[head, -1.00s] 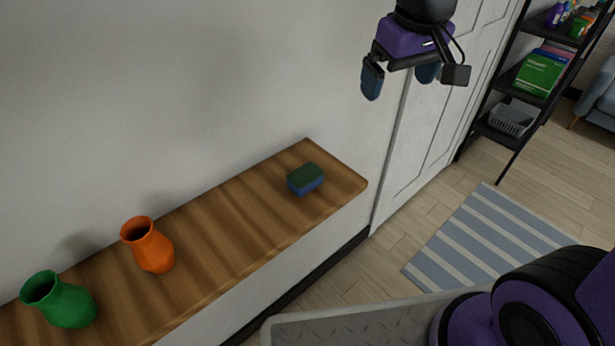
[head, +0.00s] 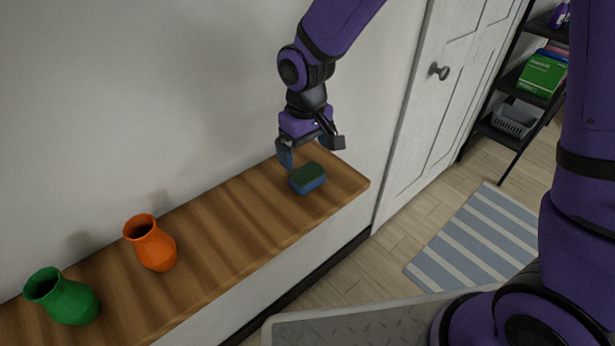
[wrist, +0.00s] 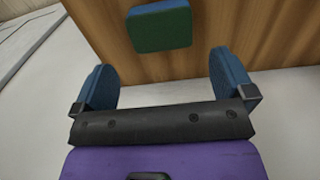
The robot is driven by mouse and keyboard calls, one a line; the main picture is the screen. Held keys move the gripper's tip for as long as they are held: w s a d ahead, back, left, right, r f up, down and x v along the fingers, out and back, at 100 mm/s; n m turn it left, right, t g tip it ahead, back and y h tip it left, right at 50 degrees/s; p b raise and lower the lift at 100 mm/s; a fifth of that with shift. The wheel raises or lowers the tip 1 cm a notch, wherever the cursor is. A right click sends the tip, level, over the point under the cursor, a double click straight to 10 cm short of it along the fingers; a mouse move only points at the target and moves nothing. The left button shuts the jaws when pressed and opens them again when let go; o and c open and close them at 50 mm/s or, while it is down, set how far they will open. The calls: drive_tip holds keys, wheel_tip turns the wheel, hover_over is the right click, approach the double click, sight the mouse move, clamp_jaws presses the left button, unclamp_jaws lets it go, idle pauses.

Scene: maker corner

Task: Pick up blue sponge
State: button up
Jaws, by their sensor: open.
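The blue sponge (head: 308,184) has a dark green top and lies on the wooden shelf near its right end. It also shows in the wrist view (wrist: 160,28), near the top, ahead of the fingers and roughly midway between them. My gripper (head: 302,155) is just behind and above the sponge in the head view, pointing down. In the wrist view its two blue fingers (wrist: 166,84) are wide apart with nothing between them. One finger is partly hidden behind the wrist parts in the head view.
The wooden shelf (head: 235,222) runs along the white wall. An orange vase (head: 155,248) and a green vase (head: 68,302) stand on its left part, well apart from the sponge. A white door (head: 425,120), a black rack (head: 508,135) and a striped rug (head: 480,240) are to the right.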

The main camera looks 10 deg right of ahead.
sight(306, 171)
drive_tip(key=shift+s+f, duration=0.15)
drive_tip(key=shift+f, duration=3.4)
drive_tip(key=c, duration=0.9)
drive_tip(key=shift+r, duration=0.1)
